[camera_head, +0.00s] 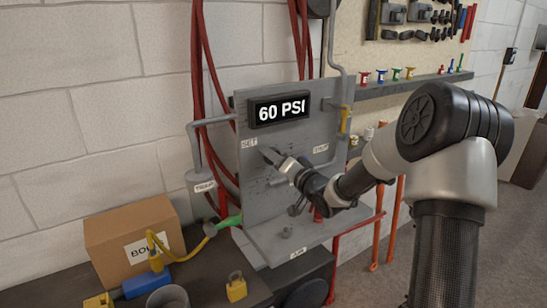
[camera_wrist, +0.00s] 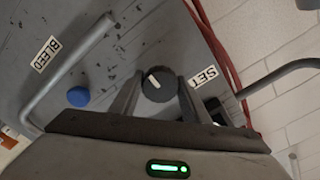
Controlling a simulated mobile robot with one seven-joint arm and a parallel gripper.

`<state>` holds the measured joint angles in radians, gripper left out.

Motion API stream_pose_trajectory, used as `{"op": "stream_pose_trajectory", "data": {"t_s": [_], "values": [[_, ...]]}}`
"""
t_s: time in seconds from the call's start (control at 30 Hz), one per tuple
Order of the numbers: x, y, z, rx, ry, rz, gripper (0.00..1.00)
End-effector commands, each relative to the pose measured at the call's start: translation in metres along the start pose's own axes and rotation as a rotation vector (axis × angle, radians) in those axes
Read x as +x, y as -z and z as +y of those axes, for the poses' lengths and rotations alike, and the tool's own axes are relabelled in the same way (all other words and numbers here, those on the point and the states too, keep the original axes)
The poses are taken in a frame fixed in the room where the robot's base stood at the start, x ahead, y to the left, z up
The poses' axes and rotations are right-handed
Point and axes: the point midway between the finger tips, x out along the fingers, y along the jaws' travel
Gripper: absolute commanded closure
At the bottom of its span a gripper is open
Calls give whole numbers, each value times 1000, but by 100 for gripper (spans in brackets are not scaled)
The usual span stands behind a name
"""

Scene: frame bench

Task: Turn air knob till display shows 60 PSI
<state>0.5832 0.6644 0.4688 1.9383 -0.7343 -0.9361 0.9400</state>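The display (camera_head: 280,110) at the top of the grey panel reads 60 PSI, with its last letter cut by the frame's edge. The air knob (camera_wrist: 157,84) is round and dark with a white pointer mark, next to the SET label (camera_wrist: 203,77) in the wrist view. My gripper (camera_wrist: 160,80) has one finger on each side of the knob, very close to its rim. I cannot tell whether the fingers press on it. In the head view my gripper (camera_head: 269,156) is at the panel beside the SET label (camera_head: 249,143) and hides the knob.
A bent grey pipe (camera_wrist: 75,75) and a blue button (camera_wrist: 78,96) are near the BLEED label (camera_wrist: 46,54). A cardboard box (camera_head: 133,238), a yellow padlock (camera_head: 236,287) and a grey cup (camera_head: 168,297) stand on the bench at left. Red hoses (camera_head: 199,80) hang behind the panel.

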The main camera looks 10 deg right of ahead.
Motion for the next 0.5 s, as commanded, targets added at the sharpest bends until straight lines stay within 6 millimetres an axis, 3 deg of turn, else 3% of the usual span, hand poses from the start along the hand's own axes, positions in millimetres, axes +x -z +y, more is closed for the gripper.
{"op": "stream_pose_trajectory", "data": {"t_s": [0.1, 0.5], "values": [[0, -1, 1, 0, -1, -1, 40], [-8, 1, 1, -1, -1, 2, 40]]}}
